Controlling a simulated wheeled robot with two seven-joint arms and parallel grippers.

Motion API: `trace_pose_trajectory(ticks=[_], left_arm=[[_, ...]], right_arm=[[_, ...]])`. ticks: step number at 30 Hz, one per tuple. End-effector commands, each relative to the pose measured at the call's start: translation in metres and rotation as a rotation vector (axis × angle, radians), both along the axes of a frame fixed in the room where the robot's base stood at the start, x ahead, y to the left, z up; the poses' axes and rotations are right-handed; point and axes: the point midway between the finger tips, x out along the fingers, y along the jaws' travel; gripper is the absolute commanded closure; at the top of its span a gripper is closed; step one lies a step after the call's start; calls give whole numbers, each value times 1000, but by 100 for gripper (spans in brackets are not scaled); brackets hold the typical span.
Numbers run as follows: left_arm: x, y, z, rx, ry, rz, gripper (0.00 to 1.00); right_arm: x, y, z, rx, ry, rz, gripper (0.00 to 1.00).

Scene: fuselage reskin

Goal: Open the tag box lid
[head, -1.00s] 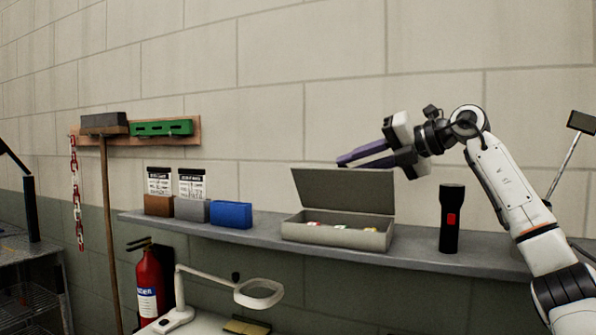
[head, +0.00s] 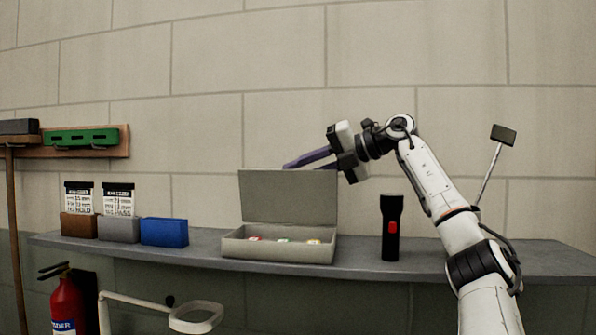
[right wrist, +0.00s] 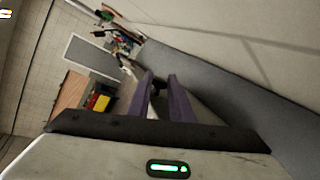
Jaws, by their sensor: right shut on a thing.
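The tag box (head: 277,250) is a grey box on the shelf in the middle of the head view. Its lid (head: 288,197) stands up at the back, open, and a few small coloured tags (head: 284,241) show inside. My right gripper (head: 308,162) has purple fingers and is at the lid's top edge, towards its right half. It is shut on the lid; the lower finger is partly hidden behind it. The right wrist view shows both purple fingers (right wrist: 161,98) with a narrow gap between them. My left gripper is not in view.
The grey shelf (head: 440,258) carries a black flashlight (head: 391,228) right of the box. A blue block (head: 164,232), a grey block (head: 119,229) and a brown block (head: 79,226) stand to the left. A magnifier lamp (head: 197,317) is below. The wall is close behind.

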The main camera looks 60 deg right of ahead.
Motion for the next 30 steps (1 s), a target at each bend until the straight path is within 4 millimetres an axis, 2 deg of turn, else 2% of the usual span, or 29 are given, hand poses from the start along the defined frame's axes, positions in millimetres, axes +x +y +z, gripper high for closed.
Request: trace_pose_trajectory(ticks=[5, 6, 8, 16, 20, 30], left_arm=[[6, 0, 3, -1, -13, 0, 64], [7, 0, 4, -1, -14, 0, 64], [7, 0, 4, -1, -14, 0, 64], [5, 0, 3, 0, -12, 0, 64], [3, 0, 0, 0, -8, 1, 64], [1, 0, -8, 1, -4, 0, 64]], right_arm=[[-1, -3, -1, -5, 2, -9, 100], [-1, -3, 0, -5, 2, -9, 74], [-1, -2, -1, -4, 2, -7, 64], [-1, -1, 0, -2, 1, -3, 64], [-8, -2, 2, -3, 1, -5, 64], [-67, -6, 24, -3, 0, -9, 64]])
